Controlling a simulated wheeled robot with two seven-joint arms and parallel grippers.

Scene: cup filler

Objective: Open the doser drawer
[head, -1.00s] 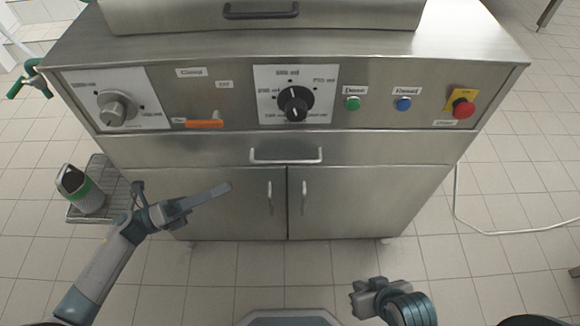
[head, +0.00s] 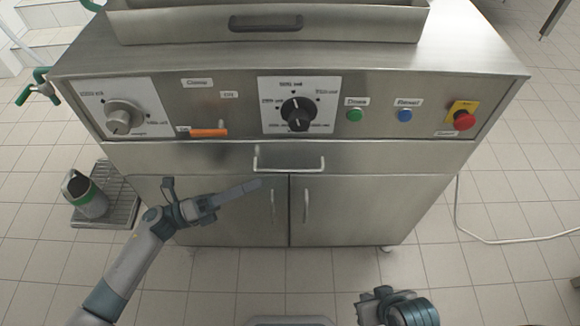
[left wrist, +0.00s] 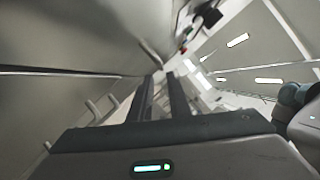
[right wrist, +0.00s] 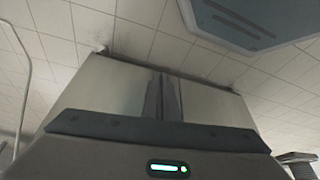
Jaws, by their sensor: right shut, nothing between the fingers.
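The doser drawer (head: 380,158) is the wide steel front below the control panel, and it looks shut. Its bar handle (head: 288,166) is at the middle of the front. My left gripper (head: 258,184) is just below and left of the handle in the head view, apart from it as far as I can see. Its two fingers stand apart with nothing between them in the left wrist view (left wrist: 160,95). My right gripper (head: 372,300) is low, in front of the machine and away from the drawer. Its fingers are together and empty in the right wrist view (right wrist: 161,98).
Two cabinet doors with upright handles (head: 306,205) are below the drawer. The panel above has a large dial (head: 298,112), an orange lever (head: 208,132), and green, blue and red buttons. A cable (head: 500,240) lies at right.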

